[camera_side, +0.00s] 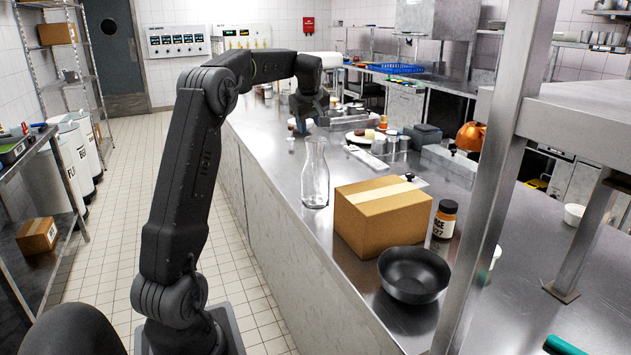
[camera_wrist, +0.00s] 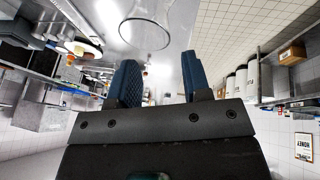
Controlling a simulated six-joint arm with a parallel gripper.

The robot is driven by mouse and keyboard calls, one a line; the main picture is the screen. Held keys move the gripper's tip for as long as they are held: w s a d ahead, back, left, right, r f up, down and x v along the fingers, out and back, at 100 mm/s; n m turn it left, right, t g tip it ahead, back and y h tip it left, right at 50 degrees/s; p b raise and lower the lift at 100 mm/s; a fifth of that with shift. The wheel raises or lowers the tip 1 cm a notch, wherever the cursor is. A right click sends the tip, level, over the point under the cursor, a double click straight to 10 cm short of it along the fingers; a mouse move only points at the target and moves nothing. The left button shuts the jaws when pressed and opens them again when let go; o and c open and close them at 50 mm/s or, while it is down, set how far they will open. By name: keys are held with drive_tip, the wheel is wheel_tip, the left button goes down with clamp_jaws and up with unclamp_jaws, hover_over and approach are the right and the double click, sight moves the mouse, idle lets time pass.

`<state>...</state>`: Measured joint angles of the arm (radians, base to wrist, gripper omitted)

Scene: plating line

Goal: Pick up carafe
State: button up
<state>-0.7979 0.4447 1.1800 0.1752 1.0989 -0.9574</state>
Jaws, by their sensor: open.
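The carafe (camera_side: 315,175) is clear glass with a narrow neck and flared mouth. It stands upright and looks empty on the steel counter (camera_side: 285,165), left of a cardboard box. In the wrist view the carafe (camera_wrist: 144,34) shows at the top, its round rim facing my gripper. My gripper (camera_side: 318,117) appears above and beyond the carafe in the side view. In the wrist view my gripper (camera_wrist: 161,80) has its two blue pads spread apart with nothing between them. The carafe lies outside the jaws, and no contact shows.
The cardboard box (camera_side: 383,215) stands close to the right of the carafe. A labelled brown jar (camera_side: 445,220) and a black bowl (camera_side: 414,274) are near it. Plated food (camera_side: 368,136) and small metal containers stand behind. A steel post (camera_side: 497,180) rises at the right.

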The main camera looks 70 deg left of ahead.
sight(309, 149)
drive_tip(key=x, duration=0.7)
drive_tip(key=shift+s+d+f, duration=0.1)
drive_tip(key=shift+s+d, duration=0.1)
drive_tip(key=shift+s, duration=0.1)
drive_tip(key=shift+w+a+f, duration=0.15)
drive_tip(key=shift+a+f, duration=0.1)
drive_tip(key=shift+f, duration=0.2)
drive_tip(key=shift+c, duration=0.4)
clamp_jaws()
idle(0.3)
